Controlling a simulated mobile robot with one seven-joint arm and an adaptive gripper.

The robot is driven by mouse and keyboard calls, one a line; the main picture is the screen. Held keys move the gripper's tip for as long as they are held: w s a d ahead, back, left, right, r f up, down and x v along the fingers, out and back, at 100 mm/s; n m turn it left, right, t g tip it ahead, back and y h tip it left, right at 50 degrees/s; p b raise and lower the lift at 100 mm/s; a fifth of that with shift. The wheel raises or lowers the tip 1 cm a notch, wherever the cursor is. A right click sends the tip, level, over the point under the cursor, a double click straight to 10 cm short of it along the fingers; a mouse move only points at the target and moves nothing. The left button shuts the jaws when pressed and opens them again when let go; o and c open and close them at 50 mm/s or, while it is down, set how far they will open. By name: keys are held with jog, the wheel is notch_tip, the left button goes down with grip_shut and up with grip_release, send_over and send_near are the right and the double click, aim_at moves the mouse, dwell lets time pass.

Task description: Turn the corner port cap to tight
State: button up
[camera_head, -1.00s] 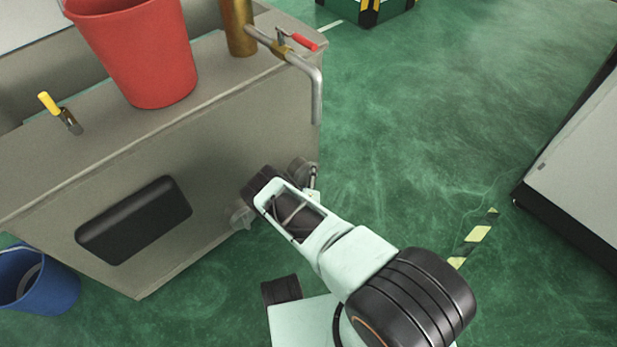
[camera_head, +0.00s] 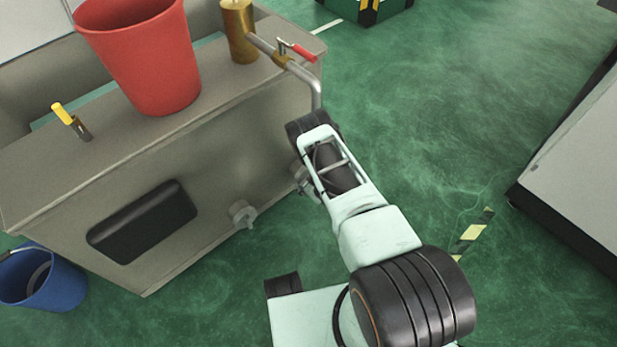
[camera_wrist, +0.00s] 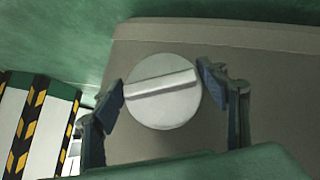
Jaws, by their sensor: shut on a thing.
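The corner port cap is a round pale-grey disc (camera_wrist: 168,108) with a raised straight bar across its face, in the middle of the wrist view. The bar lies nearly level, its right end slightly higher. My gripper (camera_wrist: 161,82) is shut on the cap, one dark blue-grey finger at its left edge and one at its right. In the head view a grey fitting (camera_head: 299,174) shows at the tank's right end beside my arm.
The grey tank (camera_head: 160,190) carries a second knob (camera_head: 242,213) and a black panel (camera_head: 142,222). A red bucket (camera_head: 145,60), brass cylinder (camera_head: 238,30) and red-handled pipe (camera_head: 316,88) stand above. A blue bucket (camera_head: 45,280) is at lower left.

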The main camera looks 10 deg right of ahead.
jog(key=shift+w+d+m+g+y+b, duration=0.15)
jog(key=shift+m+g+y+b, duration=0.4)
jog(key=shift+y+b, duration=0.25)
jog(key=shift+m+g+y+b, duration=0.35)
jog(key=shift+y+b, duration=0.15)
jog(key=shift+b, duration=0.05)
jog(key=o, duration=0.9)
jog(key=v, duration=1.2)
